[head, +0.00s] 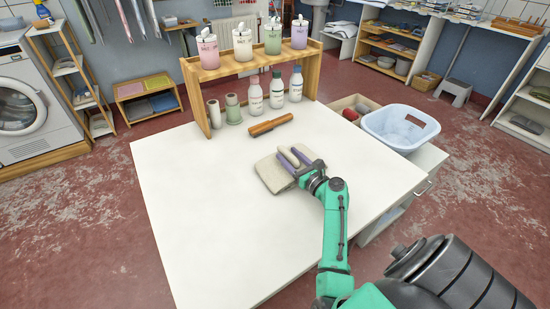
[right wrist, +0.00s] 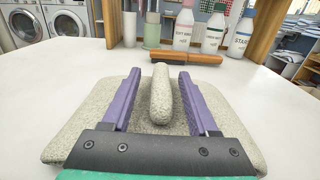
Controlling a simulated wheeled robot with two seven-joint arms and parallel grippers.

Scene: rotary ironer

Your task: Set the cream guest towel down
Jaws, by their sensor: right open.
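The cream guest towel (head: 267,174) lies as a thick, speckled pad on the white table (head: 215,235). In the right wrist view the towel (right wrist: 85,125) has a raised, rounded ridge along its middle. My right gripper (head: 292,157) is over the towel with its jaws open. In the right wrist view its purple fingers (right wrist: 159,76) stand on either side of the ridge, with a visible gap on each side. The finger bases hide the towel's near part. My left gripper is not in view.
A brown wooden-handled tool (head: 270,124) lies just beyond the towel. Behind it, a wooden shelf (head: 188,98) holds several dispensers, with bottles (head: 277,92) and rolls beneath. A pale blue basket (head: 395,128) stands right of the table. The table's left and front are clear.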

